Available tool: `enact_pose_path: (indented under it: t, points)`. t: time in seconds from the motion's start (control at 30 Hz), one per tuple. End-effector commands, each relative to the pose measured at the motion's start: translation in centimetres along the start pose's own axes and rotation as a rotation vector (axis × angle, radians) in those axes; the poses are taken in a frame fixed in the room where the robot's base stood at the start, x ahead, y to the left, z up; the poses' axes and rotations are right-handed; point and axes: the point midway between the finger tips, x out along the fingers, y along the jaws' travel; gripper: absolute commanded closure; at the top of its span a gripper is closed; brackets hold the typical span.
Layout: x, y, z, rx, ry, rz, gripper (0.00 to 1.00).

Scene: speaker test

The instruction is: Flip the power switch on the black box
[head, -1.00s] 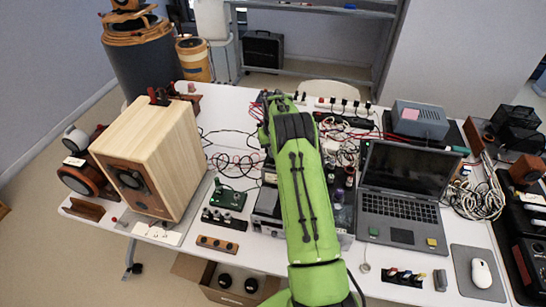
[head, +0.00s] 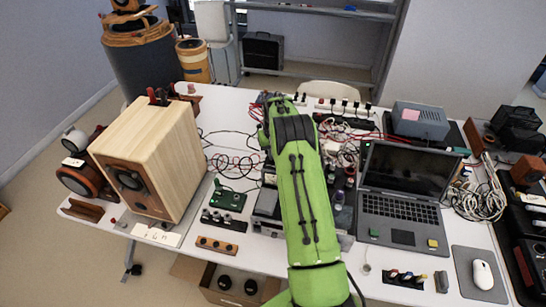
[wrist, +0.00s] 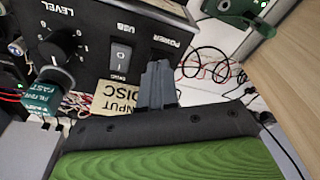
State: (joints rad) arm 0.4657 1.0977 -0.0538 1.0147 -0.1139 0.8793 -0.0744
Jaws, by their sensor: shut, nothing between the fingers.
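In the wrist view the black box (wrist: 95,50) fills the upper left, with its lettering upside down. Its front carries a round LEVEL knob (wrist: 54,57) and a grey rocker switch (wrist: 121,57) under the USB label. The POWER label (wrist: 168,40) is at the right of the panel. The power switch itself is mostly hidden behind my fingers. My gripper (wrist: 158,68) is shut and empty, with its tips at the panel just by the POWER label. I cannot tell whether they touch. In the head view my green arm covers the gripper and most of the box.
A wooden speaker (head: 150,160) stands on the left, its pale side also at the right of the wrist view. A laptop (head: 405,195) is right of my arm. A green circuit board (head: 228,199), a small wooden strip (head: 217,246) and loose cables lie near the box.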

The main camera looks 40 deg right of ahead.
Motion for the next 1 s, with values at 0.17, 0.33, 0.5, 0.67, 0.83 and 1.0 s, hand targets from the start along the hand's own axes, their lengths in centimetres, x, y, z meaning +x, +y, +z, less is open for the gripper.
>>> enact_pose_path:
  t: [0.17, 0.33, 0.5, 0.67, 0.83, 1.0]
  points:
    - [-2.1, 0.0, -0.4, 0.0, 0.002, 0.0, 1.0]
    - [-3.7, 0.0, -0.6, 0.0, 0.002, 0.0, 1.0]
    - [-5.3, 0.0, -0.8, 0.0, 0.001, 0.0, 1.0]
    - [-6.6, 0.0, -1.0, 0.0, 0.002, 0.0, 1.0]
    - [-6.5, 0.0, -1.0, 0.0, 0.001, 0.0, 1.0]
    - [-6.4, 0.0, -1.0, 0.0, 0.001, 0.0, 1.0]
